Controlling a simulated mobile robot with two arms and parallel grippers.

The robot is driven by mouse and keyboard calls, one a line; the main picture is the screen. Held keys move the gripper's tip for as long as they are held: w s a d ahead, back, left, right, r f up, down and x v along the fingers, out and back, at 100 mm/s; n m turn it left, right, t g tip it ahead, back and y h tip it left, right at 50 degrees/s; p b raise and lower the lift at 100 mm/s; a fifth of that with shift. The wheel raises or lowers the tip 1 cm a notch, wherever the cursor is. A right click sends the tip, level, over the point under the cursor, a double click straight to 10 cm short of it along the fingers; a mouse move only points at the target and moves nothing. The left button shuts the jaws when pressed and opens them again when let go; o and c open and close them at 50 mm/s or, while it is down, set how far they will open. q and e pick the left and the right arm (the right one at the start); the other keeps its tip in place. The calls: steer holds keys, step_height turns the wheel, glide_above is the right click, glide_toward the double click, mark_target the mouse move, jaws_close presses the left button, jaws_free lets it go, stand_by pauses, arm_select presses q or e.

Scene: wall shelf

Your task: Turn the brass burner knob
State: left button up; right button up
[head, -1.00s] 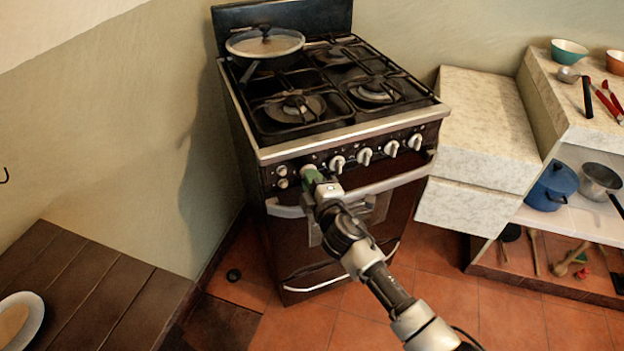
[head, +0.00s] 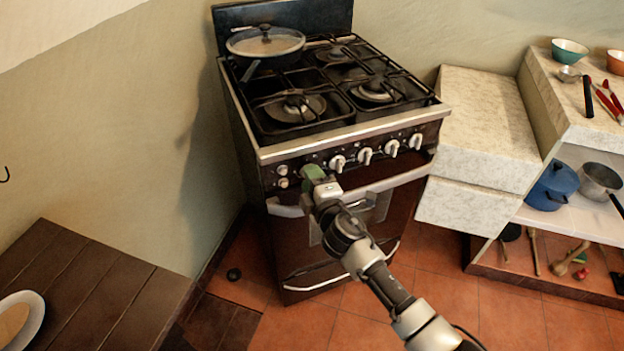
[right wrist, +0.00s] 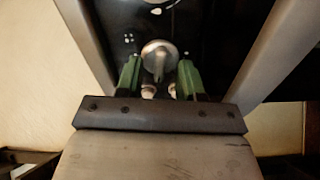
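The stove's front panel carries a row of pale metal knobs, including one knob (head: 337,163) just right of my right gripper (head: 313,177). The gripper is at the left part of the row and hides the panel behind it in the head view. In the right wrist view, a rounded metallic knob (right wrist: 159,56) sits centred just beyond and between the two green fingertips of my right gripper (right wrist: 159,76). The fingers are apart, with a gap on either side of the knob. I cannot tell which knob is brass by colour. My left gripper is not in view.
A lidded pan (head: 265,43) stands on the back left of the black stove top (head: 345,85). The oven handle (head: 400,178) runs below the knobs. A pale counter (head: 487,120) is close on the right. A dark wooden table (head: 95,290) is at lower left.

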steer(key=shift+s, duration=0.1)
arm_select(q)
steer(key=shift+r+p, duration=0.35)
arm_select(e)
steer(key=v, duration=1)
steer(key=shift+s+d, duration=0.15)
steer(key=shift+s, duration=0.15)
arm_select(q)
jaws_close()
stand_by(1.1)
